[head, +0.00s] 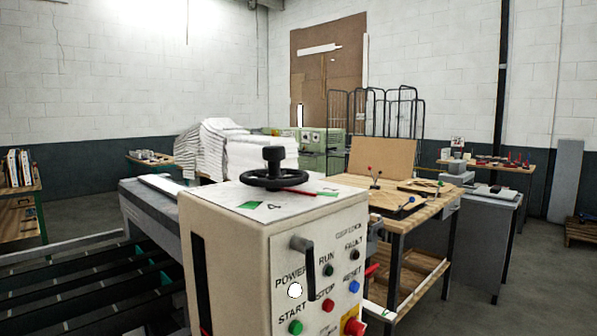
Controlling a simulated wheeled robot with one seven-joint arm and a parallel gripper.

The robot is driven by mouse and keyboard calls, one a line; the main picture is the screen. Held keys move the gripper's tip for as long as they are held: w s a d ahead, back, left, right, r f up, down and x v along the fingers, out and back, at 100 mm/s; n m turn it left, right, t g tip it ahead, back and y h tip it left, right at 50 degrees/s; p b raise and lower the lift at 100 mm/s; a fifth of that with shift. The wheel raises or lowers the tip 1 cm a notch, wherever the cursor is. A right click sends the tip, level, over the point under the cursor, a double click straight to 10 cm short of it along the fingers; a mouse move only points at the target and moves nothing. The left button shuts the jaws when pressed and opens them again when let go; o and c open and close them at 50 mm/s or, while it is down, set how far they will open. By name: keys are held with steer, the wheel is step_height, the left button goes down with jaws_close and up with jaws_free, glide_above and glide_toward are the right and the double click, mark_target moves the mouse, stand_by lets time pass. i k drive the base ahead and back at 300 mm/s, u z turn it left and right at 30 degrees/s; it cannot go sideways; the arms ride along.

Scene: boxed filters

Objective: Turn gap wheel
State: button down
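A black handwheel (274,178) with an upright knob on it stands on top of a cream control cabinet (240,240). It is most likely the gap wheel, though I can read no label on it. A thin red pen-like item (297,192) lies by the wheel's right side. The cabinet's front panel carries a black lever handle (304,255), a white power light, and several coloured buttons marked with words such as RUN, FAULT, START, STOP and RESET. My gripper is not in view.
A wooden workbench (433,205) with small tools stands right behind the cabinet. Dark conveyor rails (90,290) fill the lower left. A white stack (250,152) lies behind the wheel. Wire cage trolleys (385,112) stand at the back. Free floor shows at the right (530,290).

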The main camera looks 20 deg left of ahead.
mark_target(275, 181)
steer(key=k, duration=0.5)
steer(key=u, duration=2)
steer(key=i, duration=1.35)
steer(key=z, duration=2.2)
